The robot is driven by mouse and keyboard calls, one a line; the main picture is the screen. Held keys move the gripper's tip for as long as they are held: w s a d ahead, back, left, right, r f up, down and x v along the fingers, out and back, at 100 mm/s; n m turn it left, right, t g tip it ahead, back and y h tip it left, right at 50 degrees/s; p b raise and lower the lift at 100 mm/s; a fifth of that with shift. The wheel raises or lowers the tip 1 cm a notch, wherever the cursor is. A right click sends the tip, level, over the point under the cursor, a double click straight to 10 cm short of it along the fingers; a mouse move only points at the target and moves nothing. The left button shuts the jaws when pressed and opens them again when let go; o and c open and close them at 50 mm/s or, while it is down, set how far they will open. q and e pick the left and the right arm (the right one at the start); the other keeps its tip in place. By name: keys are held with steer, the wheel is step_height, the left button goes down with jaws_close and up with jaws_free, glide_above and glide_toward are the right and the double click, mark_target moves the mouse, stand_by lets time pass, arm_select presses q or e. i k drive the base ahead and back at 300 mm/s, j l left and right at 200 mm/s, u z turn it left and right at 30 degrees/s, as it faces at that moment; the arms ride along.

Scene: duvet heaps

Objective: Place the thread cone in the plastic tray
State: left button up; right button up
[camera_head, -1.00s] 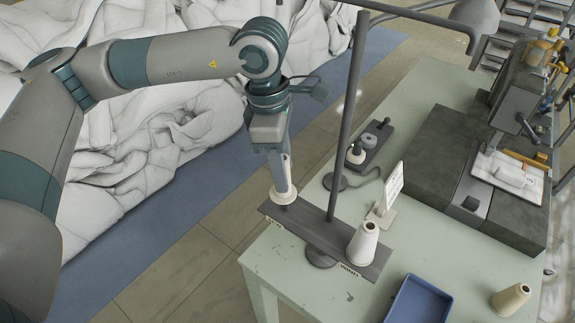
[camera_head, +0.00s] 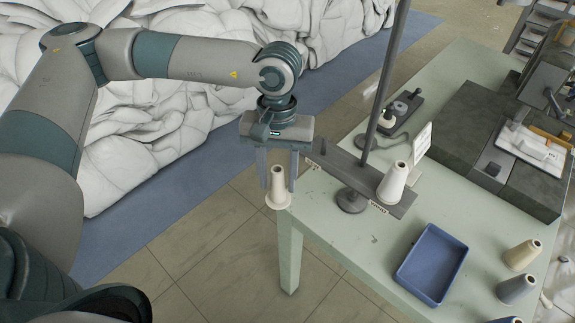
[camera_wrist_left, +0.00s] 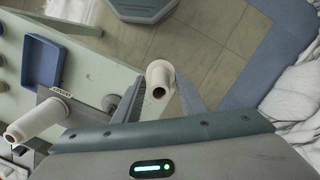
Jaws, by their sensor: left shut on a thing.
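My left gripper (camera_head: 279,171) is shut on a cream thread cone (camera_head: 277,188), which hangs upright between its fingers beside the table's near-left corner. The held cone (camera_wrist_left: 158,80) also shows between the fingers in the left wrist view. A second cream cone (camera_head: 394,182) stands on the dark stand board (camera_head: 345,165). The blue plastic tray (camera_head: 432,264) lies on the table to the right of the held cone, and no cone shows in it. It also appears at the left of the left wrist view (camera_wrist_left: 42,62). My right gripper is not in view.
The green table (camera_head: 330,232) has bare surface between the stand and the tray. A vertical pole (camera_head: 385,85) rises from the stand board. More cones (camera_head: 522,254) stand right of the tray. A sewing machine (camera_head: 545,140) is at the right; white duvets (camera_head: 160,120) heap behind.

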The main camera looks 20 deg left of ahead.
mark_target(430, 265)
steer(key=l+z, duration=0.15)
steer(key=l, duration=0.4)
steer(key=i+l+z, duration=0.1)
steer(key=l, duration=0.4)
steer(key=i+l+z, duration=0.15)
steer(key=l, duration=0.35)
steer(key=k, duration=0.05)
